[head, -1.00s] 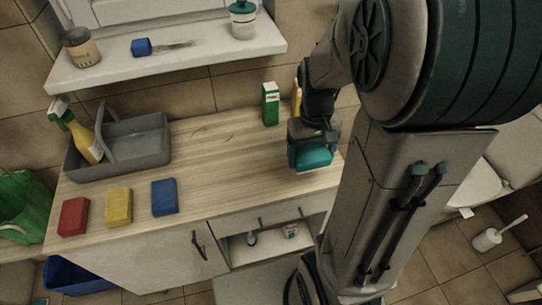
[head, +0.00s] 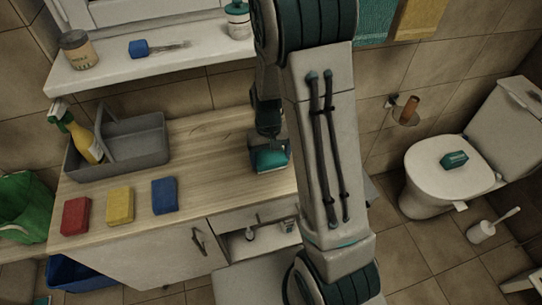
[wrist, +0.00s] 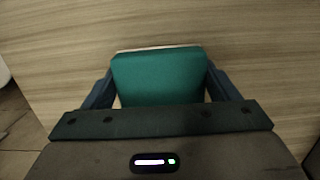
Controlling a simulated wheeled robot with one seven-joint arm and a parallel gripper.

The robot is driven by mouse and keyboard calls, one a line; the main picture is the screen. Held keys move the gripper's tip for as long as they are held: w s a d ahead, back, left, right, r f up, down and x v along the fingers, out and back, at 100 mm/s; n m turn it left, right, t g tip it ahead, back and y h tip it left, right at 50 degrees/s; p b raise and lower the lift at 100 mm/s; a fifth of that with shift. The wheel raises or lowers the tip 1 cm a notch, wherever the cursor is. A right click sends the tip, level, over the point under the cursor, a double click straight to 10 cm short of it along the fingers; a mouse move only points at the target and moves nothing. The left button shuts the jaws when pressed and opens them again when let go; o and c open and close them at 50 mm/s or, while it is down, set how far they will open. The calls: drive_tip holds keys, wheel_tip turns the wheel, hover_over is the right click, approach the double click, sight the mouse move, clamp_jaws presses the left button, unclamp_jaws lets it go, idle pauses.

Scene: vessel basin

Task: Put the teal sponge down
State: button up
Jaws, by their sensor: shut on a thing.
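The teal sponge (head: 270,161) is between the jaws of my gripper (head: 268,150) over the right part of the wooden counter (head: 225,165). The wrist view shows the teal sponge (wrist: 158,78) with one finger on each side of it, and my gripper (wrist: 158,90) is shut on it. Wood grain fills the background behind the sponge. I cannot tell whether the sponge touches the counter or hangs a little above it.
Red (head: 76,216), yellow (head: 119,206) and blue (head: 164,195) sponges stand in a row on the counter's left front. A grey caddy (head: 140,140) with a spray bottle (head: 80,138) is behind them. Bare wood lies between the blue sponge and my gripper. A toilet (head: 440,170) is at right.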

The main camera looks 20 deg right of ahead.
drive_tip(key=shift+f, duration=0.4)
drive_tip(key=shift+f, duration=0.1)
drive_tip(key=shift+f, duration=0.2)
drive_tip(key=o, duration=0.8)
drive_tip(key=shift+r, duration=0.1)
drive_tip(key=shift+r, duration=0.1)
